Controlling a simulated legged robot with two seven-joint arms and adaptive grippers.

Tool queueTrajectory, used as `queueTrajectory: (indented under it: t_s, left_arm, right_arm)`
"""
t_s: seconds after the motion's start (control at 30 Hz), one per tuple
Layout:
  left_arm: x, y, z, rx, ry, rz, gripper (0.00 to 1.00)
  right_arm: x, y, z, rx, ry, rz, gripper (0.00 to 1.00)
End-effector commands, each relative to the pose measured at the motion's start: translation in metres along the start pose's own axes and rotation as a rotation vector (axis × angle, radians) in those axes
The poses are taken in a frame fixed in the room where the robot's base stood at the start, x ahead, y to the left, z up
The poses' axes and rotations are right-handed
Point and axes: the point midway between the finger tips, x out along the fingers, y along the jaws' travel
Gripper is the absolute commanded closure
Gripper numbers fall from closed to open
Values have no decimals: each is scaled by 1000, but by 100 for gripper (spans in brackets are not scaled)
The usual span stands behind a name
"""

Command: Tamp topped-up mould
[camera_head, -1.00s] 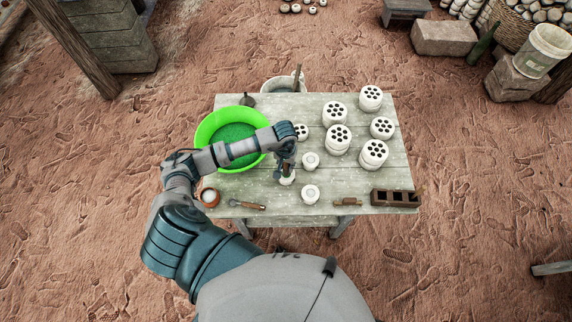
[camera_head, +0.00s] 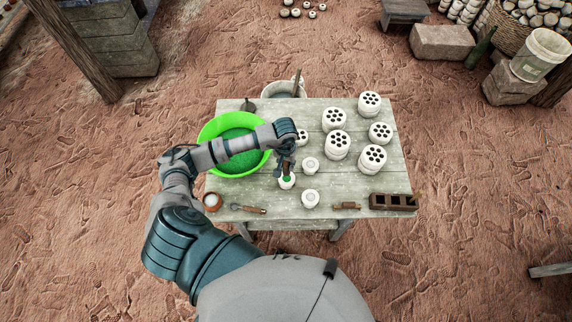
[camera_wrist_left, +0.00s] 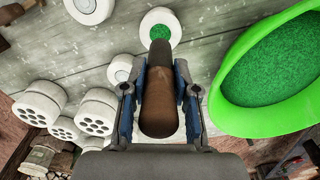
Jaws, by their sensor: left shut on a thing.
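A small white round mould (camera_head: 287,185) stands on the table below my left gripper. Green material shows in its middle. It also shows in the left wrist view (camera_wrist_left: 148,24), at the top. My left gripper (camera_head: 286,168) is shut on a brown wooden tamper (camera_wrist_left: 158,95), seen between its fingers. The tamper's far end points at the mould and overlaps its lower edge in the wrist view. In the head view the tamper appears above the mould; I cannot tell whether they touch. My right gripper is not in view.
A bright green basin (camera_head: 206,137) of green material stands to the left. Two more small white moulds (camera_head: 310,165) (camera_head: 310,199) stand close on the right. Several white pieces with black holes (camera_head: 337,140) fill the table's right side. A trowel (camera_head: 250,209) and brown mould block (camera_head: 393,202) lie in front.

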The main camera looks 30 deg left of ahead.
Motion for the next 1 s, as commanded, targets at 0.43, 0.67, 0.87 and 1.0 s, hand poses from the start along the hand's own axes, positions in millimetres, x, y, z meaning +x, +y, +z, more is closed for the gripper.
queueTrajectory:
  t_s: [0.43, 0.67, 0.87, 1.0]
  left_arm:
    - [-32, 1, 0, 1, 2, 0, 100]
    - [-36, 1, 0, 0, 0, -1, 100]
    - [-35, 1, 0, 0, 0, 0, 100]
    - [-35, 1, 0, 1, 0, 0, 100]
  right_arm:
    - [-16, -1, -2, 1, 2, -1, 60]
    - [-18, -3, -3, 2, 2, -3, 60]
    - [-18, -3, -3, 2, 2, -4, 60]
    - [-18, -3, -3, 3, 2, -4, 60]
